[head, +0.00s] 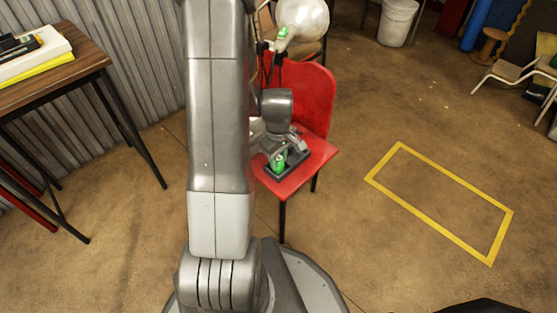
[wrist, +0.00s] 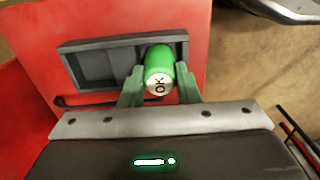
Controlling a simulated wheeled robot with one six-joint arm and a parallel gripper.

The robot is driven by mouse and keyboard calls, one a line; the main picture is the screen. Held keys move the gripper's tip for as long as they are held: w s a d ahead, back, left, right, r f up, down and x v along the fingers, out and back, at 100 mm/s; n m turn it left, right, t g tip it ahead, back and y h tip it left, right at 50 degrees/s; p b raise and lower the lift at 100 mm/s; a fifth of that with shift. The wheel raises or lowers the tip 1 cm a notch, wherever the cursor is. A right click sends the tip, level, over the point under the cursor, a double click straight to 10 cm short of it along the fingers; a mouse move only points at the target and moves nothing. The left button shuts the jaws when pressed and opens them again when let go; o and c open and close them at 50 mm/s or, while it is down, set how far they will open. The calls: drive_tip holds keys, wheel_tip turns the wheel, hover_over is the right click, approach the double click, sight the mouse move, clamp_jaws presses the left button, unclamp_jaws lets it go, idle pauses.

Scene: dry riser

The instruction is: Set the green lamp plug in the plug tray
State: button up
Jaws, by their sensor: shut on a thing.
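In the head view the plug (head: 280,160) shows green below my gripper (head: 281,154). The dark plug tray (wrist: 90,63) lies on the red chair seat. The plug is over or in the right part of the tray; I cannot tell whether it touches the tray floor. The left part of the tray is empty.
The red chair (head: 313,95) carries the tray. Behind it are a white globe (head: 303,17) and another green item (head: 283,35). A wooden table (head: 60,65) stands at the left. The floor inside the yellow outline (head: 440,203) is clear.

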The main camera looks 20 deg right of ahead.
sight(278, 158)
drive_tip(key=o, duration=1)
wheel_tip(278, 158, up, 12)
drive_tip(key=p, duration=0.4)
drive_tip(key=shift+r+p, duration=0.15)
drive_tip(key=shift+p, duration=0.15)
